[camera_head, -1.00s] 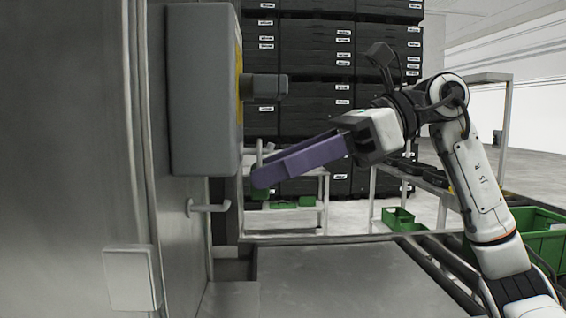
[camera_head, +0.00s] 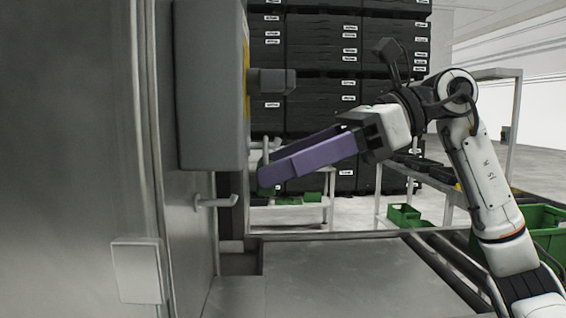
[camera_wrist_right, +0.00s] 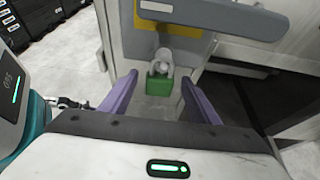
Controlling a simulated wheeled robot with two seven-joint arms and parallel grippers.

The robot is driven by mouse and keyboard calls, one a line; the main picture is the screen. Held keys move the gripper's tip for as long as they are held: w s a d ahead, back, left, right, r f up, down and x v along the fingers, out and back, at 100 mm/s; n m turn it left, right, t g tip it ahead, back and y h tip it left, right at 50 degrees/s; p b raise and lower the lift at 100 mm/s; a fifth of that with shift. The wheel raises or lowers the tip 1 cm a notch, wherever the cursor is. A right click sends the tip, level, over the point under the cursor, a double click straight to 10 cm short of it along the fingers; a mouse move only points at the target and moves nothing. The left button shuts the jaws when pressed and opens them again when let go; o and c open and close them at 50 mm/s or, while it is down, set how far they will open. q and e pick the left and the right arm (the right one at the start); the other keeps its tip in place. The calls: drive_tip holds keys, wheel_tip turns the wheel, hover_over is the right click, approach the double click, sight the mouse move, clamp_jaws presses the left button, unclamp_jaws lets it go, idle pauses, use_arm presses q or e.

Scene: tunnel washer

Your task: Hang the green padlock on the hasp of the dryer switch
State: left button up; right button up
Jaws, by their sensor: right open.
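The grey dryer switch box (camera_head: 208,85) is on the left, with a yellow plate edge and a dark grey handle (camera_head: 271,82). The green padlock (camera_wrist_right: 160,88) is below the yellow plate (camera_wrist_right: 180,38) in the right wrist view, its grey shackle (camera_wrist_right: 161,62) up at the hasp area; I cannot tell whether it passes through the hasp. In the head view a green bit of it (camera_head: 266,190) shows past the purple fingertips. My right gripper (camera_wrist_right: 160,82) is open, its purple fingers on either side of the padlock with visible gaps. My left gripper is not in view.
Dark stacked crates (camera_head: 320,75) stand behind. A rack with green bins (camera_head: 404,215) is at right.

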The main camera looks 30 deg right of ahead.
drive_tip(key=v, duration=1)
drive_tip(key=shift+d, duration=0.15)
drive_tip(key=shift+s, duration=0.1)
